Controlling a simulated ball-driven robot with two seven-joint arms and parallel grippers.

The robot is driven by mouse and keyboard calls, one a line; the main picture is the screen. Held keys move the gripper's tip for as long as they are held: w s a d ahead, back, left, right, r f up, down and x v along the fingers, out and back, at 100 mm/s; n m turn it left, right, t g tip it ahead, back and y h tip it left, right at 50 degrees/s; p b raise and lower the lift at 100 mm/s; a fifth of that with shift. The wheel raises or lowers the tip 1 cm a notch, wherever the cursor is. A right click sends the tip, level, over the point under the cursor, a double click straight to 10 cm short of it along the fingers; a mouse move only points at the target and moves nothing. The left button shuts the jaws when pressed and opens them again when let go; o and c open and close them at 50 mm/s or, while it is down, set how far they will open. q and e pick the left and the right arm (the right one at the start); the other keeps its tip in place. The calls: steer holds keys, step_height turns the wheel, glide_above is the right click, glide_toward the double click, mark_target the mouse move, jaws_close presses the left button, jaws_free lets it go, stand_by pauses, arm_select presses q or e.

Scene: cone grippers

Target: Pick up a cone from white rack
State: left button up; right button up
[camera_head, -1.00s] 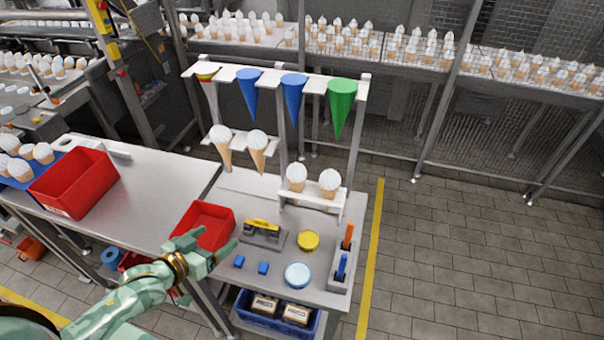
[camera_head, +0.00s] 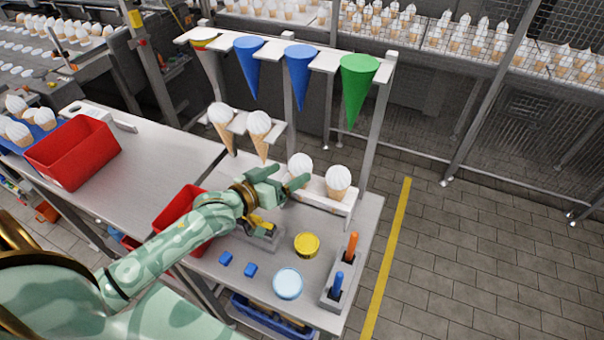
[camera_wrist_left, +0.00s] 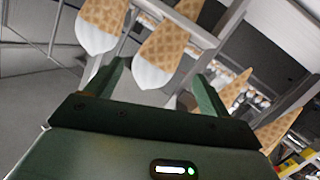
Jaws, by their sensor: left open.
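The white rack (camera_head: 328,61) stands at the back of a grey worktable. Its top shelf holds blue cones (camera_head: 300,80) and a green cone (camera_head: 355,92). Two wafer cones with white tops (camera_head: 260,125) hang in the left middle shelf; two more (camera_head: 338,182) sit in the lower right shelf (camera_head: 335,205). My left gripper (camera_head: 288,176) is open and empty in front of the rack, by the lower cones. In the left wrist view its spread fingers (camera_wrist_left: 163,90) point toward a wafer cone (camera_wrist_left: 170,45), which appears ahead of them, apart, with its white end nearest. My right gripper is not in view.
On the worktable are a red bin (camera_head: 180,215) partly behind my arm, a yellow round tin (camera_head: 306,245), a light-blue disc (camera_head: 288,283), blue blocks (camera_head: 250,270) and a holder with orange and blue handles (camera_head: 340,280). Another red bin (camera_head: 75,155) stands left.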

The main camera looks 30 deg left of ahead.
mark_target(305, 165)
arm_select(q)
steer(key=x, duration=0.4)
steer(key=b+x, duration=0.1)
steer(key=x, duration=0.1)
steer(key=shift+w+d, duration=0.3)
steer(key=shift+d, duration=0.1)
steer(key=shift+s+r, duration=0.1)
steer(key=c, duration=0.8)
